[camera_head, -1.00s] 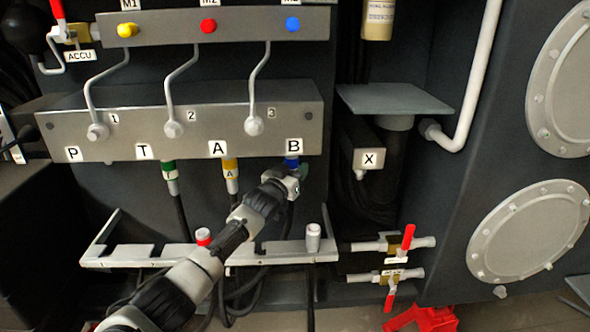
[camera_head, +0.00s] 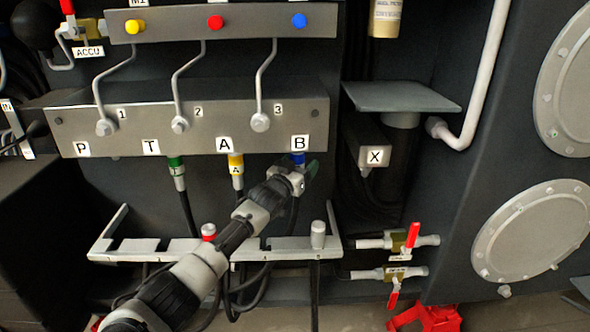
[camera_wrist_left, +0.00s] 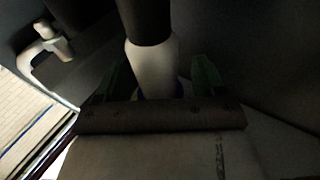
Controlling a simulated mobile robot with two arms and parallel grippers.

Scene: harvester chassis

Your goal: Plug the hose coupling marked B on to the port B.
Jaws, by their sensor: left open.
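Port B is on the underside of the grey valve block, below the label B (camera_head: 300,142). The blue-ringed coupling (camera_head: 298,158) sits directly under that label, upright, its blue top against the block; how deeply it is seated I cannot tell. In the left wrist view the coupling's pale body (camera_wrist_left: 152,65) and dark hose stand between the spread green fingers of the left gripper (camera_wrist_left: 163,82). A little blue shows behind the palm edge. My right gripper is not in view.
The green coupling (camera_head: 177,165) hangs under T and the yellow coupling (camera_head: 236,163) under A, close left of my gripper. Red-handled valves (camera_head: 411,238) stand lower right.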

